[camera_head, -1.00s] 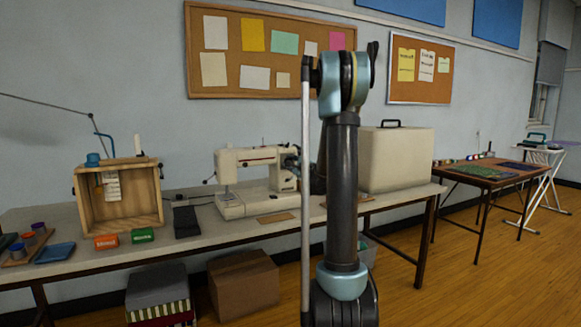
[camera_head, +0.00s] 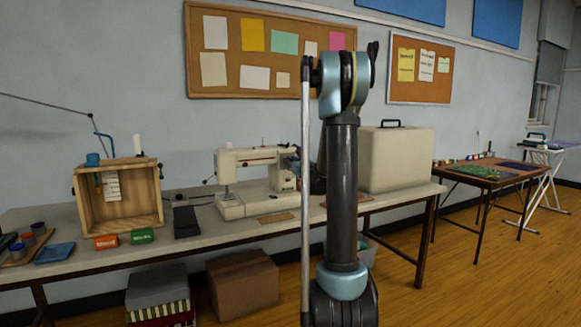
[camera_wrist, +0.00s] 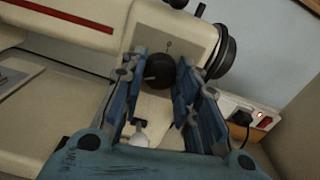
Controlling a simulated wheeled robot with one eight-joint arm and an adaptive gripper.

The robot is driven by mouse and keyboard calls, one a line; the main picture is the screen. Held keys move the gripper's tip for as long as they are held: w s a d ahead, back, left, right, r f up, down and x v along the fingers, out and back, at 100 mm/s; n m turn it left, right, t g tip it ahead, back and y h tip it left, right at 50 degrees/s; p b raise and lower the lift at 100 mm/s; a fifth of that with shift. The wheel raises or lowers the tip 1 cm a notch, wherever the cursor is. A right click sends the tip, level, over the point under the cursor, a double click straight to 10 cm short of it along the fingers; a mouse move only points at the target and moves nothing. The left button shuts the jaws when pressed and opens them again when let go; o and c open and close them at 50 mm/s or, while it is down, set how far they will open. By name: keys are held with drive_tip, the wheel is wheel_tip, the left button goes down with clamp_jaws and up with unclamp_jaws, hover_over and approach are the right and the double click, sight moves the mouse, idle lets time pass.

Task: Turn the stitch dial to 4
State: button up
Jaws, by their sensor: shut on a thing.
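A cream sewing machine (camera_head: 245,180) stands on the long table, and its right end is partly hidden behind my arm in the head view. In the wrist view the machine's pillar (camera_wrist: 175,38) carries a round dark stitch dial (camera_wrist: 159,71). My gripper (camera_wrist: 160,80) has its blue fingers on either side of the dial and is shut on it. A small mark shows above the dial, but it is too small to read, so the dial's setting cannot be told.
A black handwheel (camera_wrist: 222,50) sits just right of the dial. A power strip (camera_wrist: 246,118) with a lit red switch is at the right. A cream case (camera_head: 400,160) stands right of the machine, and a dark pedal (camera_head: 186,221) lies to its left.

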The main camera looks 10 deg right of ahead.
drive_tip(key=shift+m, duration=0.6)
drive_tip(key=o, duration=1.1)
drive_tip(key=v, duration=1.1)
drive_tip(key=shift+s+d, duration=0.15)
drive_tip(key=shift+s, duration=0.2)
